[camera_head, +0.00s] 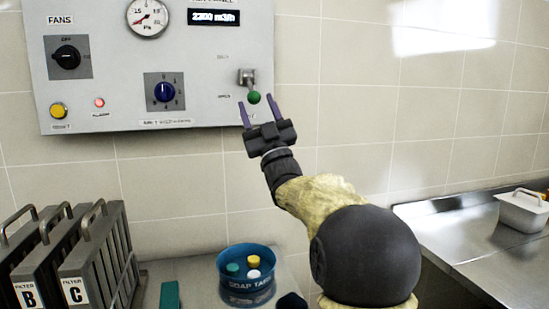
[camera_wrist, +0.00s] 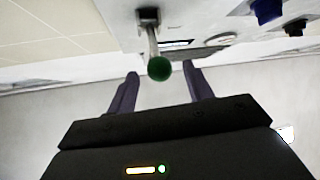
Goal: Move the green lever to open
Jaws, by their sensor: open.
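The green lever (camera_head: 254,97) is a short metal stem with a green ball knob at the lower right of the grey wall panel (camera_head: 205,65). Its knob hangs low, near the lower of two faint labels. In the wrist view the green knob (camera_wrist: 159,68) shows at the level of the fingertips, between them in the picture. My gripper (camera_head: 259,103) is open, with its two fingers pointing up, one on either side of the knob in the head view. I see no contact, and I cannot tell how deep the knob sits between the fingers.
The panel also carries a black fans knob (camera_head: 67,57), a blue knob (camera_head: 164,92), a yellow button (camera_head: 58,110) and a gauge (camera_head: 148,17). Below stand filters (camera_head: 90,255) and a blue soap tablet tub (camera_head: 246,287). A steel counter (camera_head: 470,235) is at right.

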